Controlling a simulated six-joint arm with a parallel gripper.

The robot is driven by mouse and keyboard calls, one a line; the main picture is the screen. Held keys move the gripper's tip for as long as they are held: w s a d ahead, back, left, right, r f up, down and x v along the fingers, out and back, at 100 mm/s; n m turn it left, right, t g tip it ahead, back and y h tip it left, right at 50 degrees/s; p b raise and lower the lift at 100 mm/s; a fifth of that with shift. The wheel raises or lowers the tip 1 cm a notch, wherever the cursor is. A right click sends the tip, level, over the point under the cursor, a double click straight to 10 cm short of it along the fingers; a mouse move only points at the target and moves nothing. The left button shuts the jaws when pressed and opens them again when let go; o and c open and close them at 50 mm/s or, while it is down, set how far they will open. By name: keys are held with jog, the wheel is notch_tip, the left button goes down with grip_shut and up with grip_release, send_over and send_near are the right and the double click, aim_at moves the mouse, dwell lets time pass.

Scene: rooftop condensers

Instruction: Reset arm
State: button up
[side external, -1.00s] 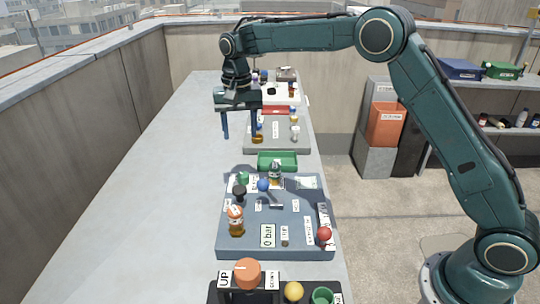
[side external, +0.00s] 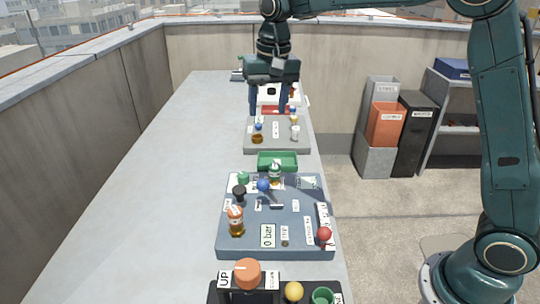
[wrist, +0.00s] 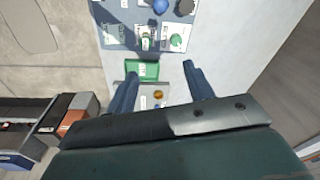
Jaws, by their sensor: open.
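My gripper (side external: 268,108) is open and empty, raised above the long grey bench (side external: 165,190) over its far half. Its two blue fingers point down, and in the side view they overlap the far part of the grey board (side external: 262,149) and the red tray (side external: 270,110) behind it. In the wrist view my gripper (wrist: 158,85) has its fingers spread, with the green tray (wrist: 148,69) and part of the grey board (wrist: 148,90) seen between them, apart from both.
A blue-grey board (side external: 229,247) with bottles, knobs and a red ball lies on the near bench. A black panel (side external: 215,296) with an orange knob is nearest. Bins (side external: 385,124) and shelves (side external: 446,106) stand on the right. The bench's left side is clear.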

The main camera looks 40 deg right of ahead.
jog(key=s+d+n+t, duration=0.2)
jog(key=s, duration=1.3)
jog(key=s+d+n+t, duration=0.2)
jog(key=s+n, duration=0.1)
jog(key=s, duration=1.3)
jog(key=shift+d, duration=0.15)
